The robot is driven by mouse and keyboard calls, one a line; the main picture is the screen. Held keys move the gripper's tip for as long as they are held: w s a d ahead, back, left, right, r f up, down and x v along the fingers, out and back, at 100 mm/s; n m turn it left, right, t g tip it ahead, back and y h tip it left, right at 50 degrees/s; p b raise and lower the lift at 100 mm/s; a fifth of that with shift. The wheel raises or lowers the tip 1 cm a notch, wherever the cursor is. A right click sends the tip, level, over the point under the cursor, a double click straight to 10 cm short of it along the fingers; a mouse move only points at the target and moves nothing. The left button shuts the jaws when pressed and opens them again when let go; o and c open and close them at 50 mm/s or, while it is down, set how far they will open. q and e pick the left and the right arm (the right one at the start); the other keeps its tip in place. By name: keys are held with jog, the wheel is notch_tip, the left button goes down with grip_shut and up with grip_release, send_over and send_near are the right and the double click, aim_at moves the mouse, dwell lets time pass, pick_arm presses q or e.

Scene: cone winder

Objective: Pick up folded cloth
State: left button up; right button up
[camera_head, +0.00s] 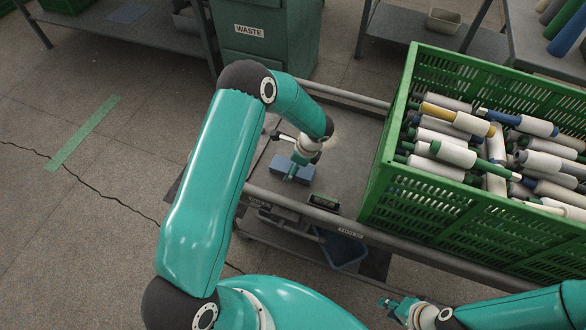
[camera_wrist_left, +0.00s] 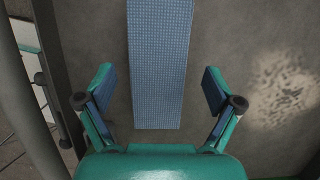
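The folded cloth (camera_head: 280,163) is a blue rectangle lying on the grey top of the cart (camera_head: 347,150). In the left wrist view the cloth (camera_wrist_left: 160,60) is a long strip with a fine woven texture. My left gripper (camera_head: 292,174) is over it, hiding part of it in the head view. In the left wrist view my left gripper (camera_wrist_left: 157,80) is open, one finger on each side of the cloth with a gap to each. My right gripper (camera_head: 390,304) is low at the front, apart from the cloth; its finger opening is too small to judge.
A green crate (camera_head: 440,210) full of yarn cones and tubes stands on the cart to the right of the cloth. A small display (camera_head: 324,202) sits at the cart's front edge. A blue bin (camera_head: 342,250) is below. A green waste cabinet (camera_head: 262,50) stands behind.

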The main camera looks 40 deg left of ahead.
pick_arm(q)
jog(key=c, duration=1.1)
jog(key=shift+c, duration=0.3)
jog(key=shift+r, duration=0.1)
notch_tip(320, 180, up, 20)
jog(key=shift+p, duration=0.35)
